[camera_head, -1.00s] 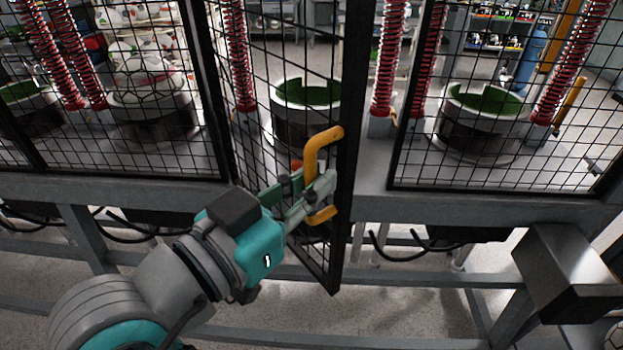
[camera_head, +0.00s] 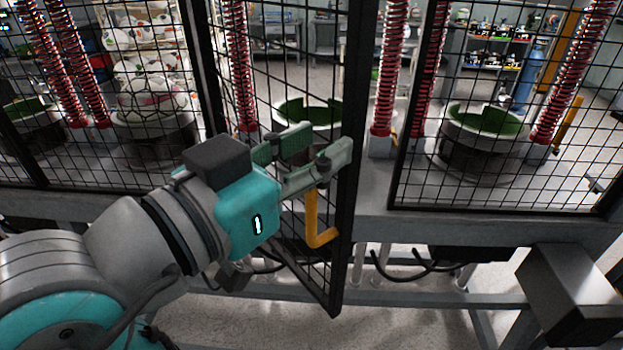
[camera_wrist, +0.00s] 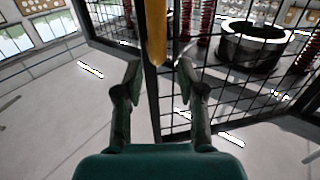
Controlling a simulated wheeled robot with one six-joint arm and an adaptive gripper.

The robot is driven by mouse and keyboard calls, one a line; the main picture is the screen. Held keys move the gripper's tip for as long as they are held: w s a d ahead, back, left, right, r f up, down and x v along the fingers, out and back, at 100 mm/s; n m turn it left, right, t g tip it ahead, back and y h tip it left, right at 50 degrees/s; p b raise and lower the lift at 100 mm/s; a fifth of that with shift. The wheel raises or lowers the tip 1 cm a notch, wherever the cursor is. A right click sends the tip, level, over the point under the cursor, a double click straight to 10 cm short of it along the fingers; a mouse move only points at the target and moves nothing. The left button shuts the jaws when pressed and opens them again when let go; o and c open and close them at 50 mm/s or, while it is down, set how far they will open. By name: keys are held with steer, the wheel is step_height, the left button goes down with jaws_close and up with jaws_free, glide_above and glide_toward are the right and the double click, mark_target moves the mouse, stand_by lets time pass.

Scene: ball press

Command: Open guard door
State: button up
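The guard door (camera_head: 345,215) is a black-framed mesh panel standing ajar, its free edge swung out toward me from the mesh fence. Its yellow handle (camera_head: 311,215) is on that free edge; my fingers hide its upper part in the head view. My gripper (camera_head: 308,158) is at the handle's upper part, with its two fingers apart. In the wrist view my gripper (camera_wrist: 157,80) is also spread, and the yellow handle (camera_wrist: 156,30) shows between and beyond the fingertips, with no visible finger contact. I cannot tell how deep the handle sits between them.
Behind the mesh stand red coil springs (camera_head: 388,75) and round press cups with green inside (camera_head: 487,120). A fixed mesh panel (camera_head: 510,200) is right of the opening. A grey box (camera_head: 568,280) juts out at the lower right. A frame rail runs below the door.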

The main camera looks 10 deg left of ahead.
steer(key=shift+r, duration=1.3)
